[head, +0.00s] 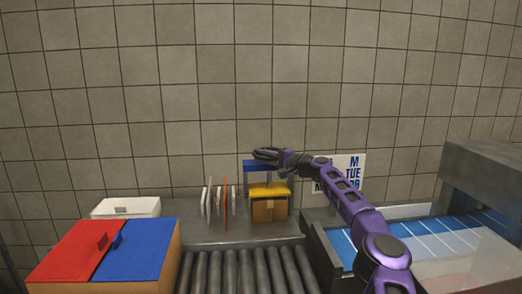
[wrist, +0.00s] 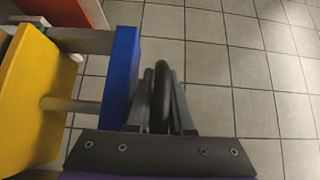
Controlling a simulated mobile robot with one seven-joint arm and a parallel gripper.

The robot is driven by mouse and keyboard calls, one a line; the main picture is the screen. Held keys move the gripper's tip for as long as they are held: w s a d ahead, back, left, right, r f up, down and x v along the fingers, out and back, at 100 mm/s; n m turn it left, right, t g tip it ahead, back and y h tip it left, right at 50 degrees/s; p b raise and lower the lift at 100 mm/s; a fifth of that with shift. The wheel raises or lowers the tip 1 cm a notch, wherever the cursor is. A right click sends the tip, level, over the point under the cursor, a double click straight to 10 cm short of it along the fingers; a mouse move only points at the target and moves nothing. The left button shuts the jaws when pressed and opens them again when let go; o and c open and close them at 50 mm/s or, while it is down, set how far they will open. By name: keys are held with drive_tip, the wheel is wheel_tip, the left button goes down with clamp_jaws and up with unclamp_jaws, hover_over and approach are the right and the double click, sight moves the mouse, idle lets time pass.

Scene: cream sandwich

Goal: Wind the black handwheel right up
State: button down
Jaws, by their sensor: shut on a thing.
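The black handwheel (wrist: 161,84) stands edge-on between my fingers in the wrist view. My gripper (wrist: 160,112) is shut on its rim. The wheel is beside a blue crossbeam (wrist: 120,75) of a press. A grey screw rod (wrist: 72,104) runs from the beam to a yellow plate (wrist: 28,100). In the head view my gripper (head: 270,155) is just above the blue crossbeam (head: 255,166), and the wheel is hard to tell from the dark fingers. The yellow plate (head: 268,189) is low, at the top of a brown box (head: 263,209); I cannot tell if they touch.
Several upright thin discs or plates (head: 225,205) stand left of the press. A white bin (head: 125,208) and red (head: 68,250) and blue (head: 137,248) lids are further left. Rollers (head: 245,270) lie in front. A blue surface (head: 425,238) and grey machine (head: 485,185) are right.

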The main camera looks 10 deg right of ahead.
drive_tip(key=shift+d+n+g+y+p, duration=0.1)
drive_tip(key=shift+n+g+y+p, duration=0.2)
drive_tip(key=shift+p, duration=0.2)
drive_tip(key=c, duration=1.1)
unclamp_jaws()
drive_tip(key=b+v, duration=0.1)
drive_tip(key=v, duration=1.6)
drive_tip(key=shift+s+d+b, duration=0.15)
drive_tip(key=shift+b, duration=0.2)
